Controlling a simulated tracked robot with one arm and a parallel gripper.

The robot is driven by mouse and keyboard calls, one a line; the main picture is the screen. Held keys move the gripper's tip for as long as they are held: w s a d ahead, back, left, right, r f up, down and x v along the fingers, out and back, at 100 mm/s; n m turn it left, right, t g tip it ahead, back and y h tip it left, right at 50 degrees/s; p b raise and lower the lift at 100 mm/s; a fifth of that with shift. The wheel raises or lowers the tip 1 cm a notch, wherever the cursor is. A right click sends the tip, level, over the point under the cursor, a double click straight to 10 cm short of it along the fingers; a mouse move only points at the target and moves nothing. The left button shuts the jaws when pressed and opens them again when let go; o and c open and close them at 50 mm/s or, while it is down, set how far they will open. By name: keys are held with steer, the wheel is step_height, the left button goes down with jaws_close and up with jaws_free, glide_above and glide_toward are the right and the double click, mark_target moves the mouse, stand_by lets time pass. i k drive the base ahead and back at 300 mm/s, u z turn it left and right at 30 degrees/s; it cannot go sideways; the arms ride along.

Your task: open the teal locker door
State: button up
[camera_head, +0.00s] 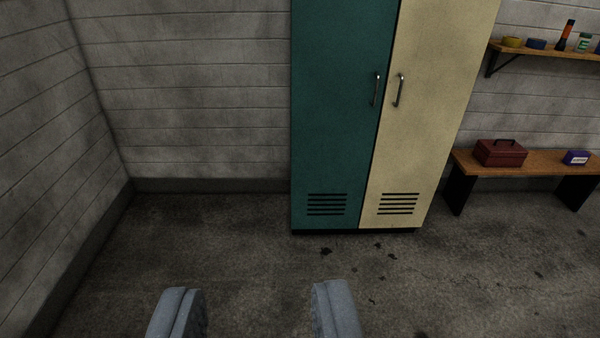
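The teal locker door (335,125) is the left of two doors on a tall locker against the back wall. It looks shut. Its metal handle (376,90) is upright near the door's right edge, and vent slots are near the bottom. My gripper (257,310) shows at the bottom of the view, its two grey fingers wide apart with nothing between them. It is well short of the locker, below and left of the handle. The locker's top is out of view.
A cream locker door (420,130) with its own handle (398,91) adjoins on the right. A shelf (555,50) with small items hangs above. The stained floor (240,240) before the locker is clear.

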mark_target(340, 50)
steer(key=z, duration=0.1)
steer(key=i, duration=1.25)
steer(key=z, duration=0.4)
steer(key=i, duration=1.6)
steer(key=z, duration=0.2)
